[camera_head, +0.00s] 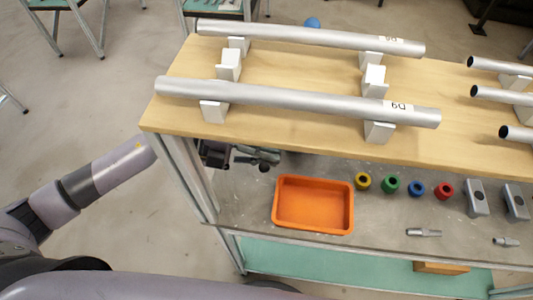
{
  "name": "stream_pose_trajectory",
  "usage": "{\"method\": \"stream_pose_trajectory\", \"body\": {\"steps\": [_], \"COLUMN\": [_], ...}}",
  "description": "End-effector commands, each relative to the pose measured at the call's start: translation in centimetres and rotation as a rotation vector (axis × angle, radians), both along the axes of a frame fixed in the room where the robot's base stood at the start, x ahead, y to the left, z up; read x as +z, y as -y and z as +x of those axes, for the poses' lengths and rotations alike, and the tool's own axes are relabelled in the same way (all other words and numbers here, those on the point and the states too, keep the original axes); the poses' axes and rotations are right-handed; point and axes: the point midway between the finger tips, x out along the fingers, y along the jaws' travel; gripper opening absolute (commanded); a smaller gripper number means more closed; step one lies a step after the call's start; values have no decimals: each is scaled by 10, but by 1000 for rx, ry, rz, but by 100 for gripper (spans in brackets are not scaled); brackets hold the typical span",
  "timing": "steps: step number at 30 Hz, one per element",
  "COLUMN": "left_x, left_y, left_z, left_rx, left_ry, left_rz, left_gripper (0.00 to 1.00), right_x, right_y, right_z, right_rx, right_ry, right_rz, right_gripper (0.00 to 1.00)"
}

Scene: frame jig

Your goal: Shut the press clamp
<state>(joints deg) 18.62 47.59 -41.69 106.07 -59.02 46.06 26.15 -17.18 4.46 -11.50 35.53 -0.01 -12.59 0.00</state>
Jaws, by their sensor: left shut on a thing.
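My left gripper (240,155) reaches in from the left behind the bench's front-left leg and sits low under the tabletop edge, above the grey lower shelf. It is shut on a small, dark grey-green metal piece, which I take to be part of the press clamp (262,156). The upper part of this area is hidden by the tabletop. I cannot make out the clamp's handle or how far it is closed. My right gripper is not in view.
An orange tray (277,215) stands just right of the gripper on the shelf. Yellow (363,181), green, blue and red rings and grey blocks (476,198) lie further right. Silver tubes (290,97) rest on white supports on the wooden tabletop (300,125). The bench leg (186,180) stands close beside my left arm.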

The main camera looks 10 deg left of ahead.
Motion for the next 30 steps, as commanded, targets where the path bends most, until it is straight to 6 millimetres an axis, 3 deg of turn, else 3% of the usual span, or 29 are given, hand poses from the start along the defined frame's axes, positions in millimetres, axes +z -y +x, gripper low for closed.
{"method": "stream_pose_trajectory", "body": {"steps": [15,30], "left_x": [32,46], "left_y": [0,0], "left_z": [15,43], "left_rx": [0,1], "left_ry": [-413,-883], "left_rz": [1,0], "left_gripper": [0,0], "right_x": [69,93], "right_y": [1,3], "right_z": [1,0], "right_rx": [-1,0], "right_ry": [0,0], "right_rz": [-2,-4], "right_gripper": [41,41]}}
